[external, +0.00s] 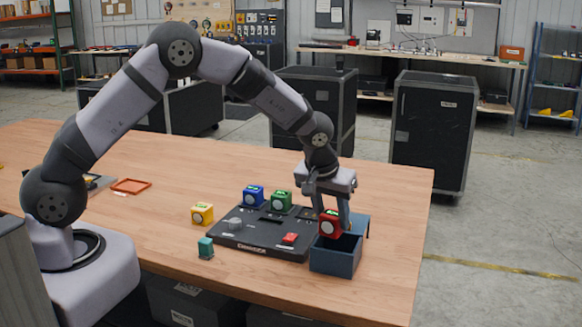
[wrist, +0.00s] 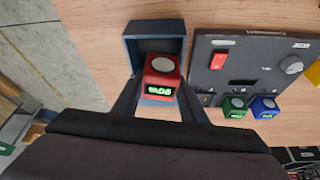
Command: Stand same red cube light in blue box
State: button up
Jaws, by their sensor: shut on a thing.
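The red cube (external: 329,224) has a grey round button on one face and a lit green display; it also shows in the wrist view (wrist: 161,71). My gripper (wrist: 160,95) is shut on the red cube, with a finger on each side of it. The blue box (external: 335,262) is open-topped and sits near the table's front edge, right of the black panel. The cube is over the box opening in both views. In the wrist view the box's rim and back wall (wrist: 156,28) show behind the cube. How far the cube reaches into the box is unclear.
The black panel (external: 262,244) with a red switch lies left of the box. Green (external: 281,201), blue (external: 253,196) and yellow (external: 202,214) cubes stand along its far and left sides. A teal block (external: 206,247) stands at its front left. The table's right side is clear.

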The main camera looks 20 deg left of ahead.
aim_at(338, 234)
jog(key=shift+w+d+r+n+y, duration=0.1)
jog(key=shift+w+d+n+y, duration=0.2)
jog(key=shift+w+d+n, duration=0.35)
jog(key=shift+s+n, duration=0.1)
jog(key=shift+n, duration=0.25)
jog(key=shift+f+b, duration=0.85)
jog(key=shift+f, duration=0.55)
jog(key=shift+f+b, duration=1.3)
jog(key=shift+b, duration=0.1)
jog(key=shift+f+b, duration=0.95)
jog(key=shift+b, duration=0.3)
jog(key=shift+f+b, duration=0.3)
jog(key=shift+f, duration=0.05)
jog(key=shift+f, duration=0.25)
